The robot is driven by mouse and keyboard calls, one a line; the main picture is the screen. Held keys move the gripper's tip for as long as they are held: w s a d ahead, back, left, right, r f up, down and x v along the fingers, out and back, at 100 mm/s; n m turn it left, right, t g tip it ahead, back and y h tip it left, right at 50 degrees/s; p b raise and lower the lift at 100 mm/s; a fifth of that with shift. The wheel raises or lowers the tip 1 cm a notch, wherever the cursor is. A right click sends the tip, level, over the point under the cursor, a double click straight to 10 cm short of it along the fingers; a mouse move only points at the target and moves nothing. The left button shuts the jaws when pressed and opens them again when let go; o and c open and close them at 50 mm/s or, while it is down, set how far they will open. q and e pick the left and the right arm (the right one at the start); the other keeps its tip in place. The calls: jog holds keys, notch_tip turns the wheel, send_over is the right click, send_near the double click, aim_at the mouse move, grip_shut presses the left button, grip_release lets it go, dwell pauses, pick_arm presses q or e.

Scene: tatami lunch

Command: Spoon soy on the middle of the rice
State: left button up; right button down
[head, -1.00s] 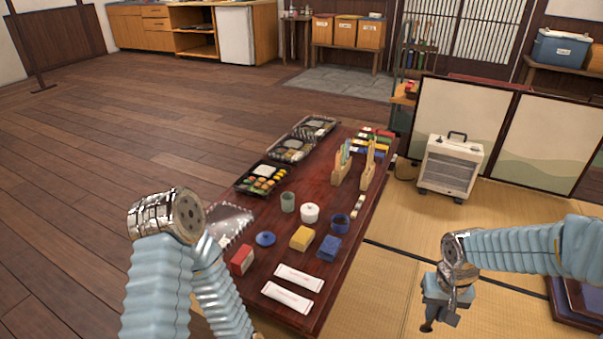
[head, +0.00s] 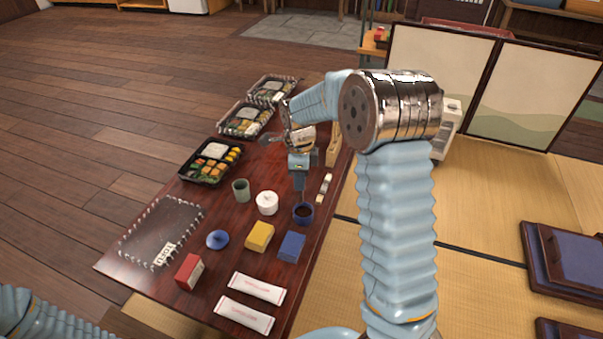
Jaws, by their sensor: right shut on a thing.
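My right gripper (head: 300,183) points down above the dark blue open pot (head: 303,214) on the table. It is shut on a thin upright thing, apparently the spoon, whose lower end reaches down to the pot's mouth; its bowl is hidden. Whether soy is in the pot is too small to tell. White rice (head: 214,151) lies in the nearest black lunch box (head: 188,176), left of the gripper. Two more lunch boxes stand farther back, a middle one (head: 246,119) and a far one (head: 271,90). My left gripper is out of view.
A white lidded pot (head: 267,203), a green cup (head: 241,190), a blue lid (head: 217,240), yellow (head: 260,236), blue (head: 291,246) and red (head: 189,270) blocks stand nearby. A clear lid (head: 160,232) lies at left. White packets (head: 256,288) lie in front.

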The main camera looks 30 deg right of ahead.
jog(key=m, duration=0.1)
jog(key=d+m, duration=0.1)
jog(key=shift+w+d+r+m, duration=0.15)
jog(key=shift+w+r+m, duration=0.05)
jog(key=shift+w+m, duration=0.2)
jog(key=shift+m, duration=0.3)
notch_tip(320, 180, down, 5)
jog(key=b, duration=0.5)
jog(key=shift+s+d, duration=0.1)
jog(key=shift+f+b, duration=0.35)
jog(key=shift+f, duration=0.1)
jog(key=shift+f, duration=0.5)
dwell(1.1)
notch_tip(320, 180, up, 3)
jog(key=p, duration=0.3)
jog(key=shift+r, duration=0.2)
notch_tip(320, 180, up, 4)
jog(key=p, duration=0.3)
jog(key=shift+f, duration=0.15)
